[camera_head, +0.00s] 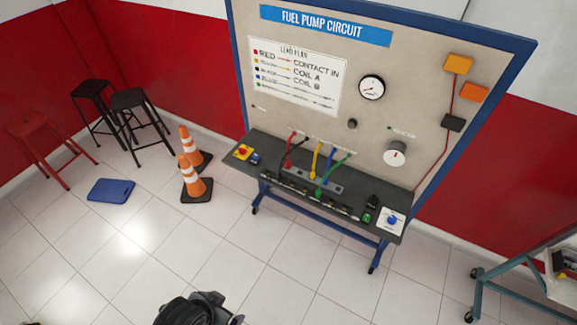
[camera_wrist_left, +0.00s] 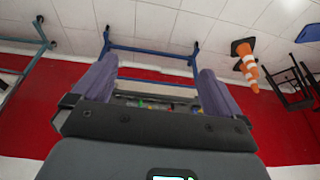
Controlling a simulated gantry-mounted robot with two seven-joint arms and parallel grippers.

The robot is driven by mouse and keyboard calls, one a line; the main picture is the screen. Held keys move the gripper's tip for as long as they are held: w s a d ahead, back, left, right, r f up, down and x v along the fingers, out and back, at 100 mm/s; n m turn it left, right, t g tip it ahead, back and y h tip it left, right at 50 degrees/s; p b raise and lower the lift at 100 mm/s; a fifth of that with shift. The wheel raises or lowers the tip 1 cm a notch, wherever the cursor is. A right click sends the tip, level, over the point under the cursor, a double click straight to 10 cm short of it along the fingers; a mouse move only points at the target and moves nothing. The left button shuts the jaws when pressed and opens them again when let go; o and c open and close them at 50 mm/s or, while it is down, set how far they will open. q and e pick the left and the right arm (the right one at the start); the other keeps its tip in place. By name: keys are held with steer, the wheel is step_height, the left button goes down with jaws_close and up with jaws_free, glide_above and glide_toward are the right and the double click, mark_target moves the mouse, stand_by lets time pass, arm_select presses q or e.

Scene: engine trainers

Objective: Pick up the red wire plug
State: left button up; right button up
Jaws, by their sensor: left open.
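The red wire (camera_head: 290,147) runs from the board down to the grey ledge (camera_head: 227,166) of the fuel pump trainer. Its plug end is at the left of a row of coloured leads, too small to see clearly. My left gripper (camera_wrist_left: 157,72) is open, its two purple-grey fingers wide apart and nothing visible between them. The trainer's ledge with tiny coloured parts shows beyond the fingers in the left wrist view. A dark part of my own arm shows at the bottom of the head view, well short of the trainer. My right gripper is not in view.
Yellow (camera_head: 316,160), blue (camera_head: 330,163) and green (camera_head: 334,169) leads sit close to the red one. Traffic cones (camera_head: 195,180), stools (camera_head: 138,112) and a blue mat (camera_head: 110,191) are at left. A cart (camera_head: 520,275) is at right. The tiled floor before the trainer is clear.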

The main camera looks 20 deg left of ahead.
arm_select(q)
steer(key=c, duration=0.8)
